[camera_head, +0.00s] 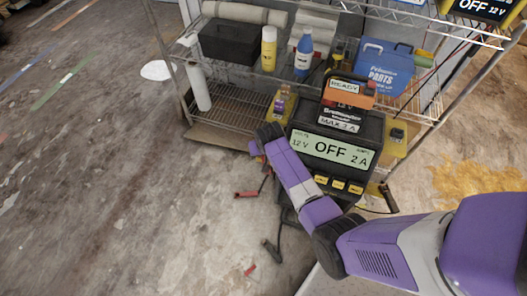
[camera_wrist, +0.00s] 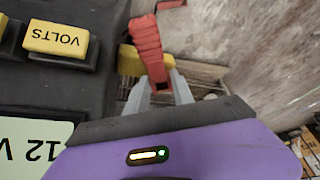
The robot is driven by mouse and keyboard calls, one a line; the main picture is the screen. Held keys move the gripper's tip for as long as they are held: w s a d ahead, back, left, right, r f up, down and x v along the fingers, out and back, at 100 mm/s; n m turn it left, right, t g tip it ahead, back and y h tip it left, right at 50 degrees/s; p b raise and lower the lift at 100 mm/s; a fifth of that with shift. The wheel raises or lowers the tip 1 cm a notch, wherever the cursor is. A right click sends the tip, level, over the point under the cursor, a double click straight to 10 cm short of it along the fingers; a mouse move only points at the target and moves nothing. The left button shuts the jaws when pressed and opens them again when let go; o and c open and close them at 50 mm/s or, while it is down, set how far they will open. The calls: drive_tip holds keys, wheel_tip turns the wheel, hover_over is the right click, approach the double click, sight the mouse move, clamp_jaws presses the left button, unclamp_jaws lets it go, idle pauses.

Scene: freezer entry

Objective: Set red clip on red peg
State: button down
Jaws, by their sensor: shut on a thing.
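A red clip (camera_wrist: 147,45) shows in the wrist view, its lower end between the pale fingers of my gripper (camera_wrist: 158,88). My gripper is shut on it, beside the dark charger. In the head view, my purple arm crosses in front of the charger (camera_head: 340,125), and the fingers are not clear there. The charger's display reads OFF, 12 V, 2 A. A small red piece (camera_wrist: 170,4) shows at the wrist view's top edge; I cannot tell whether it is the peg. No red peg is clearly seen.
A red-handled item (camera_head: 246,194) and dark cables lie on the floor. A yellow block (camera_wrist: 132,58) sits close beside the clip. The floor at left is mostly clear.

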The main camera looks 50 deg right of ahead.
drive_tip(key=shift+f+b, duration=0.35)
drive_tip(key=shift+f, duration=0.15)
drive_tip(key=c, duration=1)
unclamp_jaws()
drive_tip(key=p+v, duration=0.2)
drive_tip(key=v, duration=0.5)
drive_tip(key=shift+s+a+r, duration=0.1)
drive_tip(key=shift+s+r, duration=0.05)
drive_tip(key=shift+r, duration=0.2)
